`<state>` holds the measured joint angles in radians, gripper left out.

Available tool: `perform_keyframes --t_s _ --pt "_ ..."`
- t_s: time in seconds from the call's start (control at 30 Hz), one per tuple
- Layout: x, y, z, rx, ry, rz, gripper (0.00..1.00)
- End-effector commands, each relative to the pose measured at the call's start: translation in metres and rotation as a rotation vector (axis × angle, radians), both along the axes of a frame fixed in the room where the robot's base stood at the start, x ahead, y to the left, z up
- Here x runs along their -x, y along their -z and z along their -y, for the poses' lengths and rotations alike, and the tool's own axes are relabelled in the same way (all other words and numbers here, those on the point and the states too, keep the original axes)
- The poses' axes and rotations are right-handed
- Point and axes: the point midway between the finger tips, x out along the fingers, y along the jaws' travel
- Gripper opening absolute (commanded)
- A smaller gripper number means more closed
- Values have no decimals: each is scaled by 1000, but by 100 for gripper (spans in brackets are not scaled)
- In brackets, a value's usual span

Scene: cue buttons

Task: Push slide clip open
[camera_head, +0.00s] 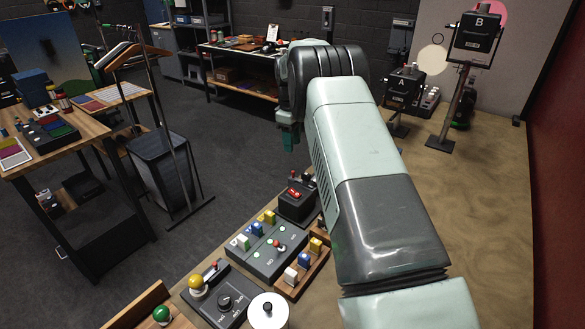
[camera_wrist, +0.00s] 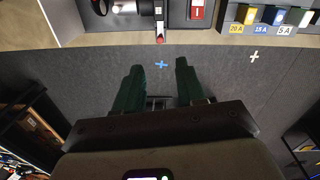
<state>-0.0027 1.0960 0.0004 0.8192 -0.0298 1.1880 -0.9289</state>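My gripper (camera_wrist: 159,72) is open and empty in the wrist view, its two green fingers well apart over the grey floor. No part is plainly recognisable as the slide clip. In the wrist view a small red-tipped lever (camera_wrist: 160,38) sticks out at the bench edge, just past the fingertips and apart from them. A red switch (camera_wrist: 197,12) sits beside it.
Coloured fuse blocks (camera_wrist: 250,14) stand on the bench. In the head view, a grey panel (camera_head: 268,251) with buttons and a yellow-knobbed box (camera_head: 197,284) lie nearer. Lamps A (camera_head: 404,88) and B (camera_head: 476,38) stand at the right. Open floor lies left of the bench.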

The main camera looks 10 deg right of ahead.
Motion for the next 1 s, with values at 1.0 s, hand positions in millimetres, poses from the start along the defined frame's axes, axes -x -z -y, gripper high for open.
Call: perform_keyframes --t_s 1.0 --pt "-4 108 3 0 -1 -1 39"
